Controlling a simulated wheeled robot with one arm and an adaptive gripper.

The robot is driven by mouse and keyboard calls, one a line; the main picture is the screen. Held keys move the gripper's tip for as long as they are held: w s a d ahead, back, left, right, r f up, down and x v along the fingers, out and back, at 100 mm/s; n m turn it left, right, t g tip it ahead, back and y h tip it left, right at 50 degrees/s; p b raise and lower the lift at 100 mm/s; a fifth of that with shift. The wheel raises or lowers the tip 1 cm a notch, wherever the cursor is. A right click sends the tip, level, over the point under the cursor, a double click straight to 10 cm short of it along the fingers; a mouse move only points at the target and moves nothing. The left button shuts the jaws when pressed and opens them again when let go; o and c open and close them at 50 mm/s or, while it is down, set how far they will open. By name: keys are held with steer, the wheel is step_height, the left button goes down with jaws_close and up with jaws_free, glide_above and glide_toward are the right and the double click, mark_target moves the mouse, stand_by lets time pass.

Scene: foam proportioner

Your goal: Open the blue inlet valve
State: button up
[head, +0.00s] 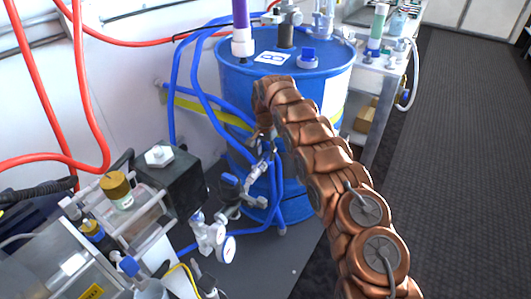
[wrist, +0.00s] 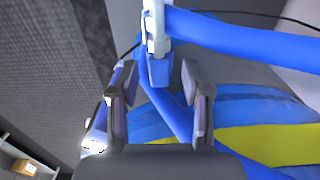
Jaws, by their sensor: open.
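In the wrist view, the blue valve handle (wrist: 159,70) hangs from a pale metal fitting (wrist: 154,28), with a thick blue hose (wrist: 245,40) running off to the right. My gripper (wrist: 157,78) is open, its two dark fingers on either side of the handle's lower end. A gap shows between the handle and each finger; I see no clear contact. In the head view, my gripper (head: 264,133) is low in front of the blue drum, partly hidden by my arm. Metal fittings (head: 258,172) show just below it; the handle is hard to make out there.
The blue drum (head: 235,85) with a yellow band stands behind my gripper. Blue hoses (head: 172,95) loop beside it. A bench (head: 378,75) stands behind; the floor at right is clear.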

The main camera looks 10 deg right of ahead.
mark_target(265, 154)
steer(key=shift+r, duration=0.1)
step_height(265, 154, up, 12)
steer(key=shift+f, duration=0.2)
stand_by(0.4)
steer(key=shift+s, duration=0.1)
stand_by(0.8)
